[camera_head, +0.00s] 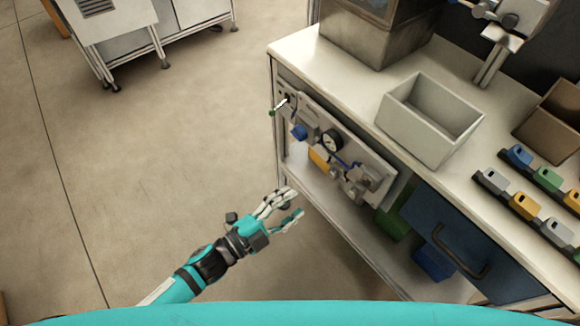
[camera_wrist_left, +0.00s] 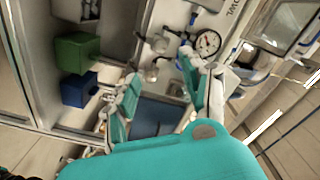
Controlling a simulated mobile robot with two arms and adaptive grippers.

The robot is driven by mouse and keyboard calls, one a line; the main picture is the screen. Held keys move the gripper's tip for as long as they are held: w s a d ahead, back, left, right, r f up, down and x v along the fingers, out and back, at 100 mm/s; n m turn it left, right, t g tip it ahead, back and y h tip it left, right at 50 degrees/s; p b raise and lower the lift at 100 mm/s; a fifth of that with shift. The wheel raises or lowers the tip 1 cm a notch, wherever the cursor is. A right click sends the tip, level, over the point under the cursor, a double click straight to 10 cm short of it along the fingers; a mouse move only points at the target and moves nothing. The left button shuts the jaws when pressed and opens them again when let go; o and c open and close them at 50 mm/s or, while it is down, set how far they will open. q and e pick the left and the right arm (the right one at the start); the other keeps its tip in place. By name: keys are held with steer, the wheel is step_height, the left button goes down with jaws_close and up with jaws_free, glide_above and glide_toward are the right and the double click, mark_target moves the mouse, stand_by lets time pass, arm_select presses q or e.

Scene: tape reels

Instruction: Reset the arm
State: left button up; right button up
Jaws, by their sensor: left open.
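My left arm comes in from the lower left in the head view. Its left gripper (camera_head: 290,208) is open and empty, in the air in front of the workbench. In the left wrist view the gripper's two fingers (camera_wrist_left: 160,95) stand apart with nothing between them. They point toward the bench front, where a panel with a pressure gauge (camera_head: 331,140) is mounted. The gauge also shows in the left wrist view (camera_wrist_left: 208,42). The gripper appears apart from the panel and bench. My right gripper is not in view.
The workbench (camera_head: 305,52) carries an empty light bin (camera_head: 427,150), a brown box (camera_head: 553,122) and rows of coloured tape reels or blocks (camera_head: 518,157). A blue drawer front (camera_head: 440,235) is below. Open floor (camera_head: 150,140) lies left; a white cabinet (camera_head: 110,25) stands at the back left.

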arm_select(q)
steer(key=s+a+f+n+g+y+p, duration=0.1)
steer(key=s+a+f+n+y, duration=0.1)
steer(key=a+f+n+y, duration=0.8)
steer(key=s+a+f+n+g+p, duration=0.1)
steer(key=a+f, duration=0.5)
steer(key=f, duration=1)
steer(key=s+a+f+n+g+y, duration=0.1)
steer(key=s+a+f+n+g, duration=0.1)
steer(key=s+f, duration=0.3)
steer(key=s+a+f+n+g+y, duration=0.1)
steer(key=s+a+f+n+g, duration=0.2)
steer(key=s, duration=1.1)
steer(key=s+a+f+n+g+y+p, duration=0.1)
steer(key=s+a+f+n+g+y, duration=0.1)
steer(key=s+f, duration=0.4)
steer(key=s+n+g, duration=0.1)
steer(key=s, duration=0.2)
steer(key=shift+s+a+f, duration=0.3)
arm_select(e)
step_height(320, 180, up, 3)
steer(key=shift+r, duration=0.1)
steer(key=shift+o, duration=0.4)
